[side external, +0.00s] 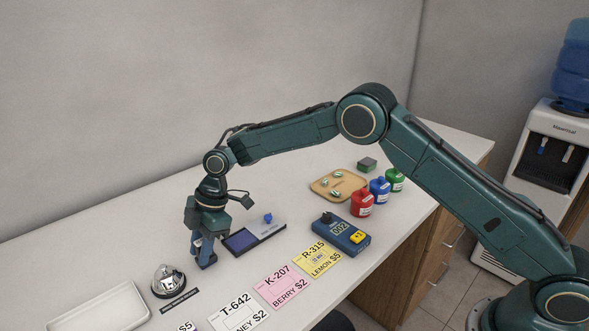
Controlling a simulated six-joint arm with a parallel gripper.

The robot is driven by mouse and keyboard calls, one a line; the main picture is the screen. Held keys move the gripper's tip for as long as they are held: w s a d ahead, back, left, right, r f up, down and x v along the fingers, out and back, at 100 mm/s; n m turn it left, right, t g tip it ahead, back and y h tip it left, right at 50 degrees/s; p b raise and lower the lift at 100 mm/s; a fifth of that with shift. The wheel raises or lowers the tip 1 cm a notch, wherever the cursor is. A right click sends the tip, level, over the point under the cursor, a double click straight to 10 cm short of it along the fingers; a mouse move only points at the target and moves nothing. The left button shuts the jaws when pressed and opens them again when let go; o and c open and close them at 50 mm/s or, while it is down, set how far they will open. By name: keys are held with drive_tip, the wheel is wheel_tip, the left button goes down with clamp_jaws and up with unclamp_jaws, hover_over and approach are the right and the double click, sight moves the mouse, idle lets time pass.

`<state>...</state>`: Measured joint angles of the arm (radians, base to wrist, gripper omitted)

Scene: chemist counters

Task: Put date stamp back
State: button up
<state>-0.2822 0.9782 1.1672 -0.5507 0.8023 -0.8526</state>
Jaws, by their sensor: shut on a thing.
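My gripper (205,258) points down at the counter, just left of the stamp tray. It is shut on a dark blue item that appears to be the date stamp (207,249). The fingers hide most of this item, and I cannot tell whether its lower end touches the counter. The grey stamp tray (267,233) has a dark blue ink pad (240,241) at its left end. A small blue knobbed piece (267,217) stands at the tray's back edge, right of my gripper.
A silver bell (168,280) and a white tray (98,309) are at left front. Price cards, including a pink one (282,287), line the front. A blue "002" device (342,234), several ink bottles (362,203) and a wooden tray (350,182) stand right. The counter behind is clear.

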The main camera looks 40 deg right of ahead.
drive_tip(key=o, duration=0.8)
drive_tip(key=shift+f, duration=0.1)
drive_tip(key=v, duration=1.2)
